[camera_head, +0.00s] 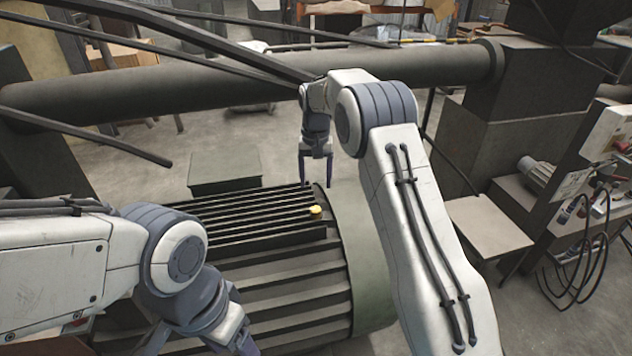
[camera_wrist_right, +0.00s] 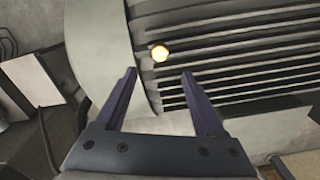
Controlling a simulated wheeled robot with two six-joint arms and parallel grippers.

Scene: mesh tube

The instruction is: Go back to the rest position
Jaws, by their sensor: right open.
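My right gripper (camera_head: 315,170) hangs pointing down above the far edge of the ribbed grey-green machine housing (camera_head: 368,245). In the right wrist view its two dark fingers (camera_wrist_right: 160,88) stand apart with nothing between them. A small yellow round object (camera_head: 315,210) rests on the housing's ribs, nearer to me than the right gripper. It also shows in the right wrist view (camera_wrist_right: 160,53), beyond the fingertips and apart from them. My left arm comes in at the lower left, and its gripper (camera_head: 248,345) is partly cut off by the bottom edge; its fingers are not clear.
A thick horizontal pipe (camera_head: 230,80) crosses behind my right arm. A green box (camera_head: 225,170) stands behind the housing. At the right are a machine with cables (camera_head: 590,215) and a flat plate (camera_head: 487,226). Concrete floor shows between them.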

